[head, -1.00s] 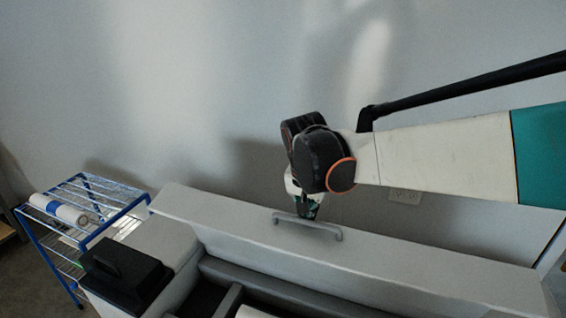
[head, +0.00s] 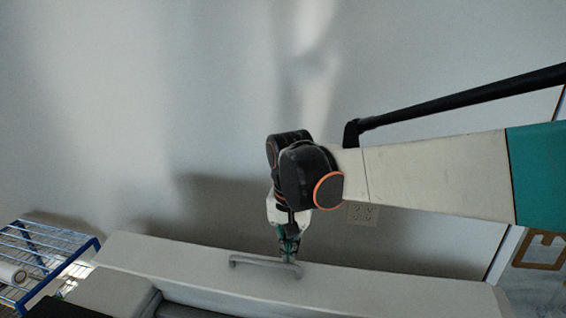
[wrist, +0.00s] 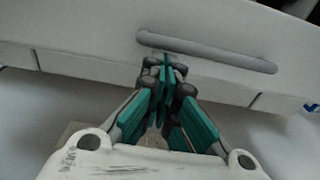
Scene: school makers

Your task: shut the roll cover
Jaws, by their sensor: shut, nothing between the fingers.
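The roll cover (head: 395,289) is a pale grey panel standing raised at the back of the machine, with a grey bar handle (head: 265,265) on it. The cover (wrist: 90,25) and its handle (wrist: 207,50) also show in the wrist view. My gripper (head: 289,256) is shut and empty, pointing down at the handle's right part in the head view. In the wrist view its green fingertips (wrist: 165,65) meet just at the handle's left part. I cannot tell whether they touch it.
A blue wire rack (head: 45,262) with a white roll (head: 10,274) stands at the left. The grey machine body (head: 112,292) lies in front of the cover. A plain wall (head: 110,120) with an outlet (head: 362,213) is behind.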

